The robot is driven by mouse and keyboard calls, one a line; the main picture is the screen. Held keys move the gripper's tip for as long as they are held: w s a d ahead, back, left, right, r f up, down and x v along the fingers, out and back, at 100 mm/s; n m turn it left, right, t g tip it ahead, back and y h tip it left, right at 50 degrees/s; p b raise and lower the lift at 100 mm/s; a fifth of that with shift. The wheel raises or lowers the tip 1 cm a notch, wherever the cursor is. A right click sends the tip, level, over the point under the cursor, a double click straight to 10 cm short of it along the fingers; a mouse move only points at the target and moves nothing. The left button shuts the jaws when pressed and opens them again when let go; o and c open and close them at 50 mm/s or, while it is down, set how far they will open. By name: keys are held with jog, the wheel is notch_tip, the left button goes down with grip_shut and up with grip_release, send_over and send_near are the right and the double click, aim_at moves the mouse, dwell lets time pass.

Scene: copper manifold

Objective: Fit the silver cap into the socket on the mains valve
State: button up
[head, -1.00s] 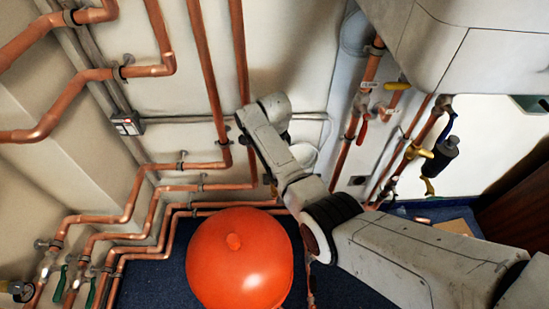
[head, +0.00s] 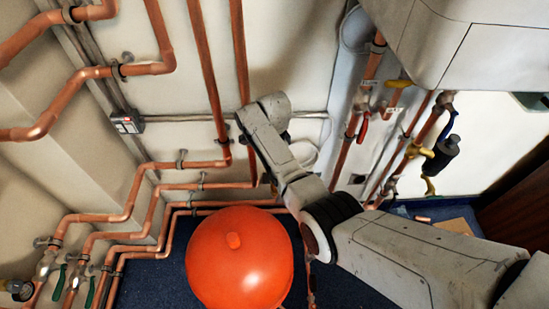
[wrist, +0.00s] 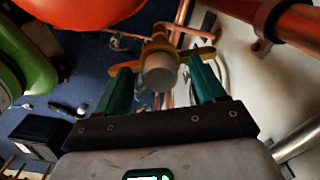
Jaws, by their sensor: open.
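In the wrist view, my gripper (wrist: 159,66) is open, its two teal fingers spread to either side of a pale, round-ended silver cap (wrist: 160,74). A gap shows between the cap and each finger. The cap lies in line with the mains valve (wrist: 157,45), a brass body with yellow arms reaching out left and right behind the fingertips. The cap covers the socket, so I cannot tell how deep it sits. In the head view my arm hides the gripper, cap and this valve.
A big orange ball-shaped vessel (head: 240,262) stands on the blue floor beside my arm. Copper pipes (head: 160,190) run along the wall. More pipes and valves (head: 360,110) stand to the right. In the wrist view, a thick copper pipe (wrist: 295,22) crosses the upper right.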

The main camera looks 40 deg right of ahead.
notch_tip(320, 180, up, 11)
jog(key=p, duration=0.1)
dwell(0.6)
jog(key=shift+f, duration=0.2)
jog(key=s+a+f+n, duration=0.1)
jog(key=s+f+n, duration=0.4)
jog(key=s, duration=0.3)
jog(key=s+f+n, duration=0.4)
jog(key=s, duration=0.5)
jog(key=s+a+r+n, duration=0.1)
jog(key=s+a+n, duration=0.1)
jog(key=s+n, duration=0.3)
jog(key=s+a+r+n+t, duration=0.1)
jog(key=s+n, duration=0.5)
jog(key=s, duration=0.8)
jog(key=shift+s+a, duration=0.25)
jog(key=shift+a, duration=0.45)
